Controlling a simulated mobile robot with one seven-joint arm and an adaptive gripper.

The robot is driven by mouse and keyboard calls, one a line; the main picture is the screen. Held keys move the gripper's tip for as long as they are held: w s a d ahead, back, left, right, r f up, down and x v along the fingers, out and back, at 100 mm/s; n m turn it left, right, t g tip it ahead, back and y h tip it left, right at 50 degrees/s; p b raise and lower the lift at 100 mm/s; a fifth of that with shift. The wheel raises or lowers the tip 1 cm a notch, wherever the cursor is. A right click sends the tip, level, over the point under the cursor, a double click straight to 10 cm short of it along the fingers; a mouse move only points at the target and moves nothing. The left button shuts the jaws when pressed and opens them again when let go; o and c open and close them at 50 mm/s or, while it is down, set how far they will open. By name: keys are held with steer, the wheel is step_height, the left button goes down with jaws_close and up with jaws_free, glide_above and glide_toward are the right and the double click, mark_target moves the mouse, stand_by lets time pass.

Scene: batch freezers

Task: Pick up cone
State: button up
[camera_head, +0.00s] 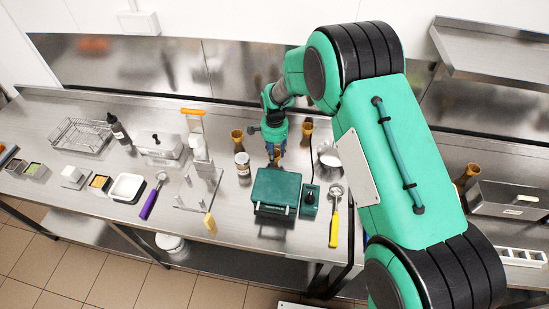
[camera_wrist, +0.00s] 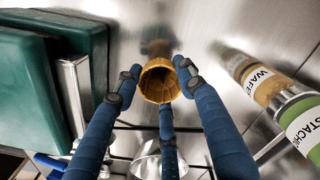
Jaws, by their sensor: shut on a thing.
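A golden-brown cone (camera_wrist: 158,84) sits among the blue fingers of my gripper (camera_wrist: 157,78) in the wrist view, its open round mouth facing the camera. The fingers are closed in around it from both sides and from below. In the head view my gripper (camera_head: 275,153) points down behind the dark green box, with a bit of orange-brown between its fingers. Whether the cone touches the counter cannot be told. Similar brown cone-shaped things stand to the left (camera_head: 237,141), to the right (camera_head: 306,132) and far right (camera_head: 468,173).
The dark green box (camera_head: 276,190) stands in front of my gripper. A labelled jar (camera_head: 242,165) is to its left, a metal bowl (camera_head: 329,156) to its right. A yellow-handled scoop (camera_head: 334,225) lies nearer the front edge. The steel wall is close behind.

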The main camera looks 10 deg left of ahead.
steer(key=shift+r, duration=0.1)
step_height(320, 180, up, 10)
stand_by(0.6)
steer(key=shift+d, duration=0.15)
stand_by(0.9)
steer(key=d+f+n+b, duration=0.2)
steer(key=d+b, duration=0.1)
steer(key=d, duration=0.8)
steer(key=s+d+f+n+b, duration=0.15)
steer(key=d+b, duration=0.25)
steer(key=d, duration=0.8)
steer(key=d+f+n+b, duration=0.2)
steer(key=d+n+b, duration=0.1)
steer(key=d, duration=0.8)
steer(key=shift+w+d+f+m+p, duration=0.25)
steer(key=shift+w+d+m+p, duration=0.65)
steer(key=shift+d+m, duration=3.6)
steer(key=shift+w+d+f+m+p, duration=0.4)
steer(key=shift+w+d+m, duration=0.85)
steer(key=shift+d+m, duration=3.25)
steer(key=shift+w+d+f+m+p, duration=0.1)
steer(key=shift+w+d+m+p, duration=1.45)
steer(key=shift+d, duration=5.3)
